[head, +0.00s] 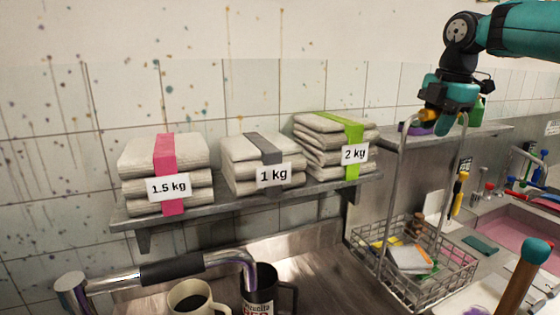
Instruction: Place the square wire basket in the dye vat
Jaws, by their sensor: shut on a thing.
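The square wire basket (432,288) is at the lower right, with a tall wire handle rising from it. Several small items lie in it, among them a white block (410,258) and something yellow. My gripper (444,118) is at the upper right, shut on the top of the basket's handle. The basket hangs roughly upright below it; I cannot tell whether its bottom touches the surface. A basin with pink liquid (518,240) is to the right of the basket, partly cut off by the frame edge. It looks like the dye vat, but I cannot be sure.
A wall shelf (210,205) holds folded cloth stacks labelled 1.5 kg (165,160), 1 kg (260,152) and 2 kg (320,135). A metal rail (110,283), a pale mug (190,300) and a dark mug (262,285) stand below.

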